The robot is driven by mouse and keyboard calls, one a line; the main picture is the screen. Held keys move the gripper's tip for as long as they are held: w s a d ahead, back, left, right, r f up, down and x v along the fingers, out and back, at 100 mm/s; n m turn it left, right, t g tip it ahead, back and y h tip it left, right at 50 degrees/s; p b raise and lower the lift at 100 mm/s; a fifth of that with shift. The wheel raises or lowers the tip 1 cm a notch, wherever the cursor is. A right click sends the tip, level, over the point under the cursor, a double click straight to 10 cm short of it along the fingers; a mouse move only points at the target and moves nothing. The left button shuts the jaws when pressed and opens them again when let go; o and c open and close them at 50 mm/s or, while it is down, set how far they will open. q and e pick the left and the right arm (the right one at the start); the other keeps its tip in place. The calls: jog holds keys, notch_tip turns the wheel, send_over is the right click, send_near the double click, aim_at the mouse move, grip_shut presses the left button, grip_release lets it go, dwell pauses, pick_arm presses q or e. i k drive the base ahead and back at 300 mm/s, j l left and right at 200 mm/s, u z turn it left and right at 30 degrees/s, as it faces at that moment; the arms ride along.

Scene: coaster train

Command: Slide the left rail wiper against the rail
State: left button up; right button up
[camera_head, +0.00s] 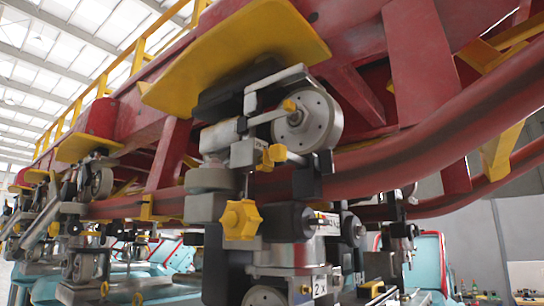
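A thick red tubular rail (450,125) runs from the upper right down to the centre and on to the left. A wheel carriage stands at it in the centre, with a grey wheel (322,122) on the upper side. A black block (306,180) sits at the rail below this wheel, by a metal bar with a small yellow knob (277,153). It may be the rail wiper, but I cannot tell for certain, nor whether it touches the rail. A yellow star knob (241,219) is on the lower front of the carriage. Neither of my grippers is in view.
A yellow plate (235,55) hangs above the carriage. Red struts (422,65) join the rail to the beam above. Further carriages (85,225) and turquoise seats (170,258) are at the left. A grey wall (475,240) stands behind at the right.

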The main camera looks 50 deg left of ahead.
aim_at(278, 152)
jog(key=u, duration=1.45)
jog(key=j, duration=0.1)
